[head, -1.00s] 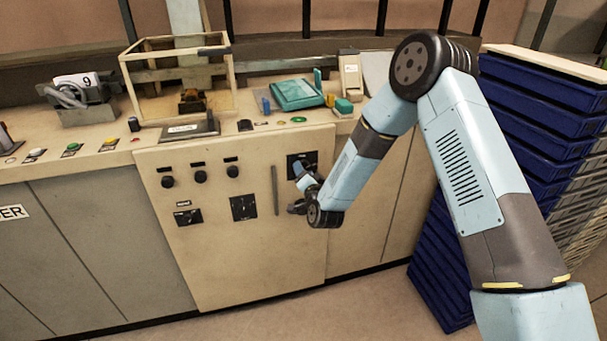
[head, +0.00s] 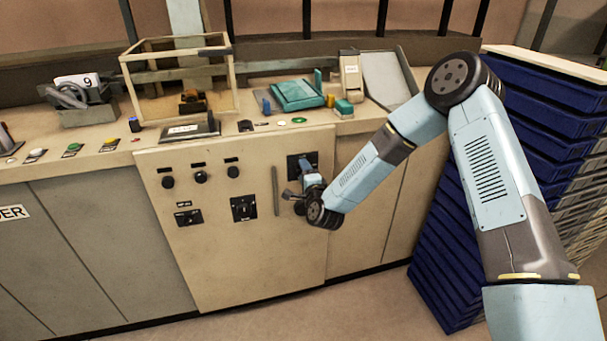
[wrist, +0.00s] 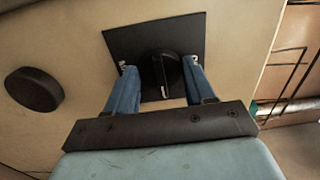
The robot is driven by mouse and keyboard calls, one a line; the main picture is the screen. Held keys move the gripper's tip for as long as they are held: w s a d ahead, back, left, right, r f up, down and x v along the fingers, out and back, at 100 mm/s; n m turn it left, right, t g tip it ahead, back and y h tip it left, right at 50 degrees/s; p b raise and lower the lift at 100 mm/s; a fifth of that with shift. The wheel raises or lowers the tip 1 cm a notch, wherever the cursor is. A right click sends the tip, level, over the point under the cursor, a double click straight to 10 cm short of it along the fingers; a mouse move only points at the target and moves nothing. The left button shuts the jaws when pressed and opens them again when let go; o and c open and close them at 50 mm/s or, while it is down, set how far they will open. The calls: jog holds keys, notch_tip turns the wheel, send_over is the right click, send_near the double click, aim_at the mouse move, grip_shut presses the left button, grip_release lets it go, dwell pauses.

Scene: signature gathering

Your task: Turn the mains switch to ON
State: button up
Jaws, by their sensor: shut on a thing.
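The mains switch is a black rotary knob (wrist: 165,70) on a square black plate (wrist: 135,42) in the wrist view. My gripper (wrist: 160,76) has its two blue fingers on either side of the knob and is shut on it. The knob's raised grip looks roughly upright in the wrist view, and no ON or OFF marking is readable. In the head view my gripper (head: 306,184) is at the upper right of the cream cabinet door (head: 255,270). It partly hides the switch plate (head: 294,162) there.
A dark round knob (wrist: 34,89) sits left of the plate in the wrist view. A vertical handle (head: 275,190) is left of my gripper. Other switches (head: 243,208) are on the door. Blue stacked trays (head: 440,250) stand right of the cabinet. The counter above holds several items.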

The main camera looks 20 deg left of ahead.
jog(key=shift+d+f+m, duration=0.2)
jog(key=shift+f+m, duration=0.05)
jog(key=shift+m, duration=0.05)
jog(key=o, duration=1)
jog(key=shift+a+r, duration=0.1)
jog(key=v, duration=1.3)
jog(key=shift+s, duration=0.35)
